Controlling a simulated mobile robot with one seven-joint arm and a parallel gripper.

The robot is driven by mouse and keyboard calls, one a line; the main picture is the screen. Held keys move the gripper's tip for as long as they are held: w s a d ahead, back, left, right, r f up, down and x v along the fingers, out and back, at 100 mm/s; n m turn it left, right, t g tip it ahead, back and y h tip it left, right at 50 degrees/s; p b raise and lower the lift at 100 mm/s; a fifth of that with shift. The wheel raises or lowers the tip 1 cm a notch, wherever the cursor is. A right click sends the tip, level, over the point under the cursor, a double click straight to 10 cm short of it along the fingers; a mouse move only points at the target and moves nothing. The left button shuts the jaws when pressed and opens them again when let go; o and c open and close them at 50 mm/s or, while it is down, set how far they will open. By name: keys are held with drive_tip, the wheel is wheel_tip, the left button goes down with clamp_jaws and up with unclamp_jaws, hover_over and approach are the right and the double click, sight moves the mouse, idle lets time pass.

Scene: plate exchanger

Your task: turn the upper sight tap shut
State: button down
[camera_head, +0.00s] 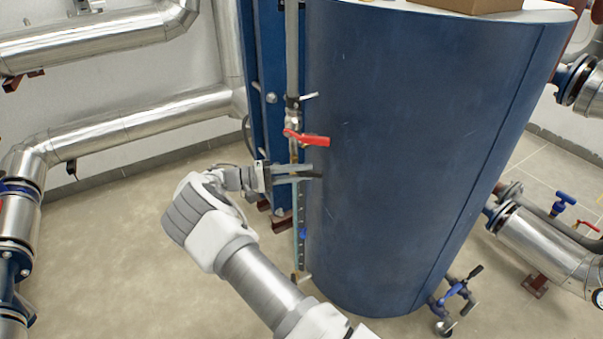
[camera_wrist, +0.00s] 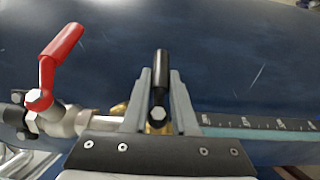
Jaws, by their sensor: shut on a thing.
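The upper sight tap has a black lever (camera_wrist: 162,70) on a brass body (camera_wrist: 158,127), just above the scaled sight gauge (camera_wrist: 255,124). In the wrist view the lever points up, roughly square across the line of the pipe and gauge. My gripper (camera_wrist: 160,80) has one finger on each side of the lever and is shut on it. In the head view my gripper (camera_head: 298,172) reaches the gauge line from the left, below the red lever. There its fingers partly hide the tap, and a dark lever end (camera_head: 311,175) shows beside them.
A red-levered valve (camera_head: 306,138) sits close above my gripper; its lever (camera_wrist: 60,55) is at left in the wrist view. The large blue tank (camera_head: 410,150) stands directly behind. Silver pipes (camera_head: 130,125) run along the left wall. The floor (camera_head: 110,250) at left is clear.

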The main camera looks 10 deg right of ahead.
drive_tip(key=c, duration=0.7)
unclamp_jaws()
drive_tip(key=shift+a, duration=0.2)
